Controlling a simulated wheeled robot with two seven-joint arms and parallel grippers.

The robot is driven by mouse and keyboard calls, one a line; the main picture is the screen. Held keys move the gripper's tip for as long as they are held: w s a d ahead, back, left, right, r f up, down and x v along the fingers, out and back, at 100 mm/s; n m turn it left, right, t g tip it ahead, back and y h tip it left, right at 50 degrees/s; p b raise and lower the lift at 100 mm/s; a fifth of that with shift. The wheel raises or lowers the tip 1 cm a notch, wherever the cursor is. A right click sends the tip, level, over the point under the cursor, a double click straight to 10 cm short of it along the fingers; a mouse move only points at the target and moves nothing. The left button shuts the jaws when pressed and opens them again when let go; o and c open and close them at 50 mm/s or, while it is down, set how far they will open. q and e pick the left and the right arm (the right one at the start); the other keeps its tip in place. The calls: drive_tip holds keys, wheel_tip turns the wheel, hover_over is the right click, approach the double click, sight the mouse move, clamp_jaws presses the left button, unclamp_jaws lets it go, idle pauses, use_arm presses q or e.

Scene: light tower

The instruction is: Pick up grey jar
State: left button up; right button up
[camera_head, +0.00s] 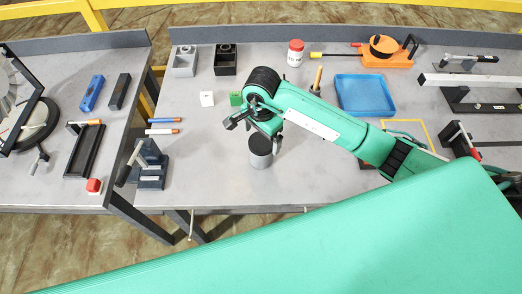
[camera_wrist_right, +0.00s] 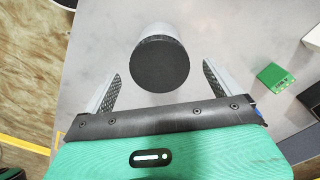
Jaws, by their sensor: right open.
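The grey jar (camera_head: 261,160) stands upright on the grey table near its front edge, with a dark lid on top. My right gripper (camera_head: 254,133) is above and beside it in the head view, and the arm hides part of the view around it. In the right wrist view the jar (camera_wrist_right: 159,62) shows its dark round lid just ahead of the gripper (camera_wrist_right: 160,90), roughly centred between the two open fingers. The fingers look apart from the jar and hold nothing. My left gripper is not in view.
A green block (camera_head: 236,99) and a white block (camera_head: 207,99) lie behind and left of the jar. A blue tray (camera_head: 364,95) lies to the right behind my arm. A dark vise-like tool (camera_head: 149,165) stands left. The table between it and the jar is clear.

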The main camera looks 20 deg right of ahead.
sight(261, 141)
drive_tip(key=shift+f, duration=0.4)
drive_tip(key=shift+s+f+p, duration=0.1)
drive_tip(key=shift+f+p, duration=0.6)
wheel_tip(261, 141, down, 3)
drive_tip(key=shift+f+p, duration=0.1)
drive_tip(key=shift+p, duration=0.75)
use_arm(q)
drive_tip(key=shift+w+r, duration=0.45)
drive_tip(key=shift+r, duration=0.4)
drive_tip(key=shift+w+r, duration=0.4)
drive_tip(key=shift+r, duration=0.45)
use_arm(e)
drive_tip(key=shift+f, duration=0.5)
drive_tip(key=c, duration=1)
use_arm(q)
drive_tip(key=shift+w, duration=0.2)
use_arm(e)
drive_tip(key=shift+r, duration=0.1)
drive_tip(key=shift+c, duration=1)
